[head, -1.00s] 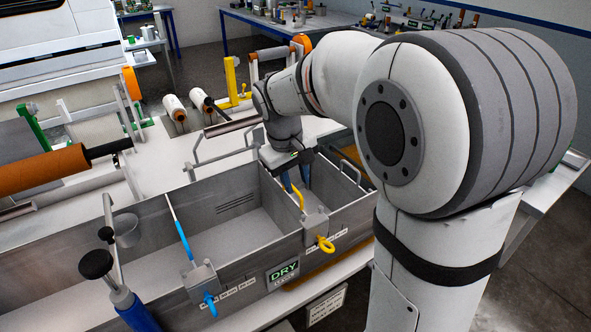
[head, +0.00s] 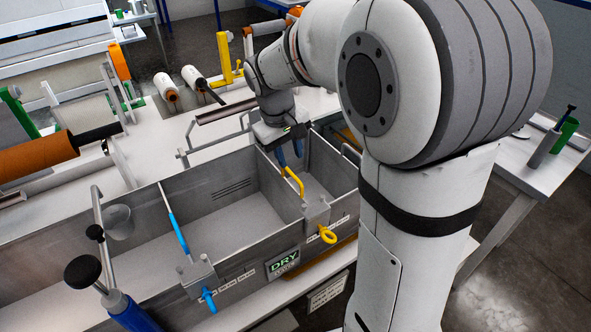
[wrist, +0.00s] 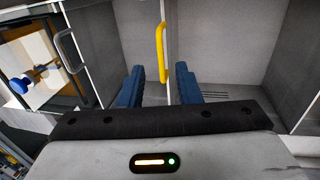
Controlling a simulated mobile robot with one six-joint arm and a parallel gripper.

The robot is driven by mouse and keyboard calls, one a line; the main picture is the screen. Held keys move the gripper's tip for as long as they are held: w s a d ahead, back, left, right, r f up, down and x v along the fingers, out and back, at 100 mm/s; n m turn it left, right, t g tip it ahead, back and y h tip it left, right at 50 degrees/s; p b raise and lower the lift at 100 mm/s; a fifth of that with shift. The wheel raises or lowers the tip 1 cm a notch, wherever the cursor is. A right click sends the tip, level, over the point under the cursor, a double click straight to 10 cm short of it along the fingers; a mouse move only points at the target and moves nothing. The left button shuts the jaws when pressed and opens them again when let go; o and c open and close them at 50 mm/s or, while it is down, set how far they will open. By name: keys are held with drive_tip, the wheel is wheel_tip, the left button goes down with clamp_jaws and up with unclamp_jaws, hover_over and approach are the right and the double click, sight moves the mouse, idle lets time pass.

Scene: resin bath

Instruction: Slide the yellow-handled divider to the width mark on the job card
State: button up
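The yellow-handled divider crosses the grey metal bath (head: 172,300) near its right end. Its yellow handle (head: 293,182) stands on the divider's top edge, and its yellow front knob (head: 327,234) sits on a clamp block at the front wall. My gripper (head: 289,153) is over the bath, behind the handle in the head view. In the wrist view its blue fingers (wrist: 159,88) are apart, with the divider's edge between them and the yellow handle (wrist: 161,52) just beyond. A white card with small text (head: 328,291) hangs below the bath; I cannot read it.
A blue-handled divider (head: 178,236) crosses the bath further left. A marked scale (head: 236,279) and a DRY sign (head: 283,263) are on the front wall. Wire handles (head: 349,156) and a roller bar (head: 225,112) stand near the bath. Orange rollers (head: 38,161) are at left.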

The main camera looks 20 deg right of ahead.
sight(296, 178)
drive_tip(key=f, duration=0.3)
drive_tip(key=d+f, duration=0.1)
drive_tip(key=f, duration=0.2)
drive_tip(key=shift+w+d+f+p, duration=0.15)
drive_tip(key=shift+w+f+p, duration=0.1)
drive_tip(key=shift+p, duration=0.15)
clamp_jaws()
